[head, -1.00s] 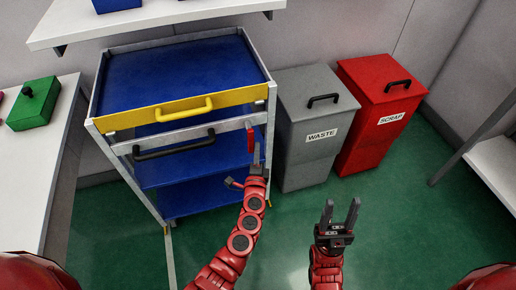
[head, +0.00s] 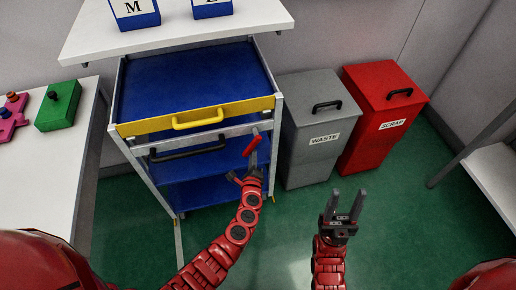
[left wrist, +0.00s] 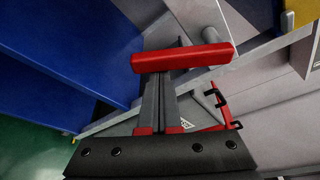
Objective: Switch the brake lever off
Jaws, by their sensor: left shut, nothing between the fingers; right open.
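The brake lever is a red bar (head: 251,146) at the right front corner of the blue-shelved cart (head: 278,112). It leans, with its upper end to the right. In the left wrist view the red bar (left wrist: 180,57) lies across my left gripper's fingers (left wrist: 180,42) and hides part of them. My left gripper (head: 254,160) is shut and empty, right at the lever; whether it touches cannot be told. My right gripper (head: 345,206) is open and empty above the green floor, in front of the bins.
The cart has a yellow handle (head: 198,119) and a black handle (head: 187,148). A grey waste bin (head: 310,158) and a red scrap bin (head: 372,138) stand to its right. A white shelf (head: 175,40) overhangs the cart. A white table (head: 35,170) is at left. Green floor is free in front.

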